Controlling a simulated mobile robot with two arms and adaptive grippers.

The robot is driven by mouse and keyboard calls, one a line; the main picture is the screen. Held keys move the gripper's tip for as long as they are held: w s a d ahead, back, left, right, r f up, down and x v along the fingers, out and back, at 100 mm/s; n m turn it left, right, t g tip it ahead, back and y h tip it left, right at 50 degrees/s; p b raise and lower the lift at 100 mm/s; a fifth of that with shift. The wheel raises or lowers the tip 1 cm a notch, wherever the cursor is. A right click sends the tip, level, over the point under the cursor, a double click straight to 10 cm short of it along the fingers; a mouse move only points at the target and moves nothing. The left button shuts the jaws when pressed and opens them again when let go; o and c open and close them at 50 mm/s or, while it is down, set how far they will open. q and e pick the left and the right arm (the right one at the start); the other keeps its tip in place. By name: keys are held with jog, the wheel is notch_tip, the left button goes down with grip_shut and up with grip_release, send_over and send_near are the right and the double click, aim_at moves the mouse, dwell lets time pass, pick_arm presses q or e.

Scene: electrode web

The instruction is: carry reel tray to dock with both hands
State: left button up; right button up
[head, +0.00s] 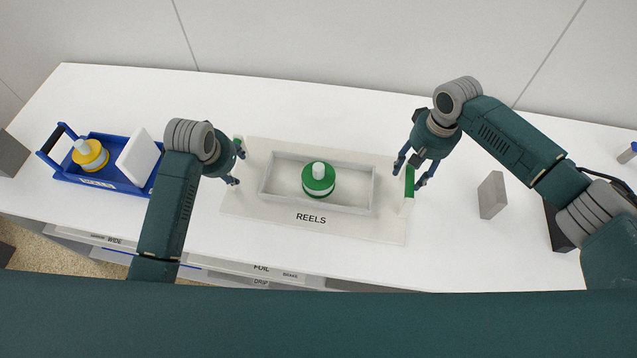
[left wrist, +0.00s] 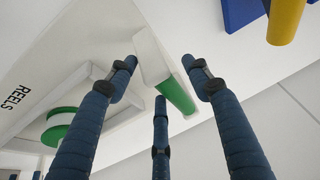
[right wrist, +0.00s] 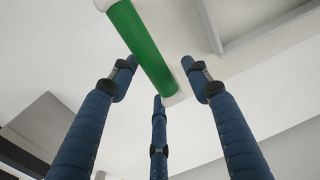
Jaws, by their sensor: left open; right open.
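My left gripper (head: 237,166) is open at the left handle, mostly hidden in the head view; the left wrist view shows that green handle (left wrist: 178,94) between the spread fingers. My right gripper (head: 410,173) is open around the right handle (head: 409,181); the handle (right wrist: 142,47) also lies between the fingers in the right wrist view. I cannot make out a dock.
A blue tray (head: 122,185) with a yellow reel (head: 90,155) and a white panel (head: 138,157) stands to the left, close to my left arm. A grey block (head: 491,195) stands right of the reel tray. The table behind the tray is clear.

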pick_arm(q)
jog(key=shift+s, duration=0.1)
jog(key=shift+c, duration=0.8)
pick_arm(e)
jog(key=shift+s, duration=0.1)
jog(key=shift+c, duration=0.7)
pick_arm(q)
jog(key=shift+a, duration=0.1)
grip_shut()
pick_arm(e)
grip_shut()
